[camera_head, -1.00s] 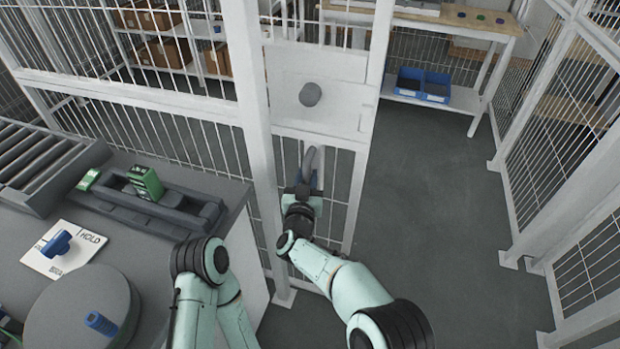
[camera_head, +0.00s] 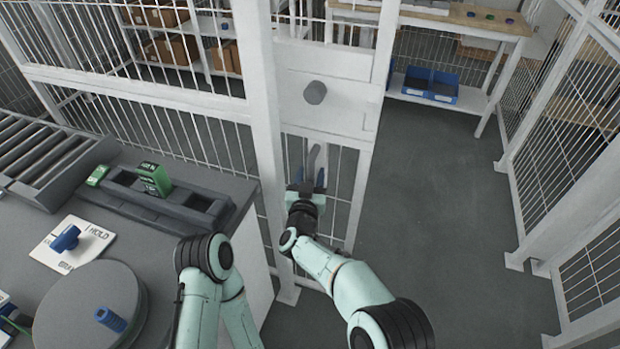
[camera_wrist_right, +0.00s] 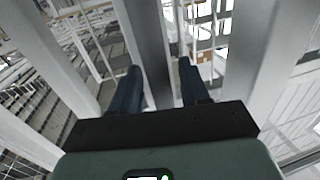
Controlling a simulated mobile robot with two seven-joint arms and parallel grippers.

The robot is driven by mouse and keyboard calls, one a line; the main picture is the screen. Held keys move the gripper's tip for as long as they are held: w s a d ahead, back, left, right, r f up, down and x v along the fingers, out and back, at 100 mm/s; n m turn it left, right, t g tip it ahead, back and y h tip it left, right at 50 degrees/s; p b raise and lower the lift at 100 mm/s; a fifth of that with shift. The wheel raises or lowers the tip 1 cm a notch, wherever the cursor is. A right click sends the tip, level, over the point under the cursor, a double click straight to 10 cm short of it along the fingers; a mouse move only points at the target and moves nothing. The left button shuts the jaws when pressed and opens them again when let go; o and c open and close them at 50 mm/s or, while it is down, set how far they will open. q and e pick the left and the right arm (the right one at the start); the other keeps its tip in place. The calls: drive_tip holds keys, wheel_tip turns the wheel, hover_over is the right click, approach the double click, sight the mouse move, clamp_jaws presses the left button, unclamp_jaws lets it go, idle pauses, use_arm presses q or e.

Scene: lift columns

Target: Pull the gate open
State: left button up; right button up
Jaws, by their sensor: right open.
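The gate (camera_head: 368,190) is a white framed leaf with thin bars, beside a white post (camera_head: 268,120). It has a pale panel (camera_head: 345,118) with a dark round knob (camera_head: 315,92). A grey upright handle (camera_head: 314,158) is below the panel. My right gripper (camera_head: 308,180) is at this handle, its blue fingers apart on either side. In the right wrist view, a grey bar (camera_wrist_right: 150,45) runs between the two open fingers (camera_wrist_right: 160,85); contact cannot be told. My left arm shows low in the head view, but its gripper is out of view.
A grey worktable (camera_head: 215,178) with a roller rack (camera_head: 45,160) and green boxes (camera_head: 153,178) stands left. Open floor (camera_head: 430,210) lies right of the gate, up to a barred fence (camera_head: 570,190). A bench (camera_head: 460,28) with blue bins (camera_head: 430,84) stands behind.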

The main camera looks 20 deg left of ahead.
drive_tip(key=v, duration=1.3)
drive_tip(key=shift+s, duration=0.2)
drive_tip(key=shift+d, duration=0.1)
drive_tip(key=s+d+f+m+g+h+p, duration=0.1)
drive_tip(key=s+d+f+g+p, duration=0.3)
drive_tip(key=d+f, duration=0.7)
drive_tip(key=d+f+m+g+h+p, duration=0.15)
drive_tip(key=d+f+g, duration=0.35)
drive_tip(key=d+f, duration=0.55)
drive_tip(key=s+d+f+g+p, duration=0.35)
drive_tip(key=s+d+f, duration=0.3)
drive_tip(key=s, duration=0.25)
drive_tip(key=s+d+m+g+y+p, duration=0.1)
drive_tip(key=s+m+g, duration=0.1)
drive_tip(key=s, duration=0.6)
drive_tip(key=s+d+m+g+y+p, duration=0.1)
drive_tip(key=s+g, duration=0.3)
drive_tip(key=s, duration=0.4)
drive_tip(key=shift+d+m, duration=0.55)
drive_tip(key=shift+d, duration=0.1)
